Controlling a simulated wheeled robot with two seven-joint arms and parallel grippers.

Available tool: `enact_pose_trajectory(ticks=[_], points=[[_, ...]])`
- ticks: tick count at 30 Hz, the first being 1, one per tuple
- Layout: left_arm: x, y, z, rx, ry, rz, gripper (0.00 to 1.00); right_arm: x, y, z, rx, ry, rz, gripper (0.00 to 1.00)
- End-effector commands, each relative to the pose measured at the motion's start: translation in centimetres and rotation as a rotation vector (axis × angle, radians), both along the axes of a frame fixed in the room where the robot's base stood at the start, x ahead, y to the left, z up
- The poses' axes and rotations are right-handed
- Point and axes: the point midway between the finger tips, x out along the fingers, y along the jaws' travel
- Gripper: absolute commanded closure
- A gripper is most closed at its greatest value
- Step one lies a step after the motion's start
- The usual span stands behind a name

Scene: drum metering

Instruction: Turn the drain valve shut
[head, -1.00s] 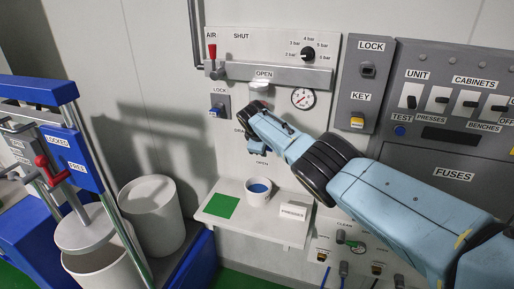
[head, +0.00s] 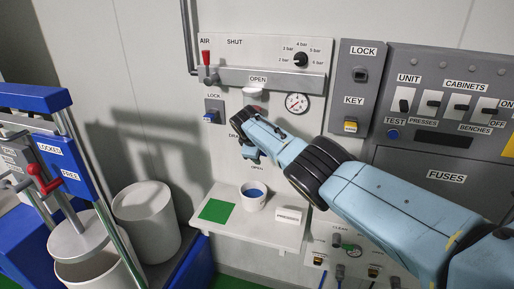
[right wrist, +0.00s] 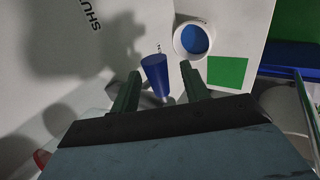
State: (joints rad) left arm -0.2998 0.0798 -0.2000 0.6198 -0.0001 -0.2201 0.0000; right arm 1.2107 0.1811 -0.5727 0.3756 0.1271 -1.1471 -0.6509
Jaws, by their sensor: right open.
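The drain valve is on the wall panel, and in the head view my right gripper and wrist mostly cover it. Parts of its label and an OPEN label (head: 257,168) show beside and below the gripper. In the right wrist view a blue tapered handle (right wrist: 155,76), which looks like the valve's lever, stands between the two dark green fingers. My right gripper (right wrist: 160,78) is open around this handle, with a visible gap on each side. In the head view the gripper (head: 243,136) is close to the panel. My left gripper is not in view.
Below the valve a shelf (head: 272,233) holds a white cup (head: 253,196) with blue inside, a green square (head: 216,210) and a small sign (head: 289,216).

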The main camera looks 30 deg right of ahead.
Motion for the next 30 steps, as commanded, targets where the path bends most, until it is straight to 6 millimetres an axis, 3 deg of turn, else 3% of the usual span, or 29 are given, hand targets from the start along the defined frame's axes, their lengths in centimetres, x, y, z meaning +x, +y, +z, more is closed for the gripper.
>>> enact_pose_trajectory(ticks=[11,30], points=[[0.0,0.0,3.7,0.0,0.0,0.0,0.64,-1.1,1.1,2.9,0.0,-0.003,0.003,0.54],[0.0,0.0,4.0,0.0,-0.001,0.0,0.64,-4.4,4.7,9.7,0.0,-0.003,0.001,0.54]])
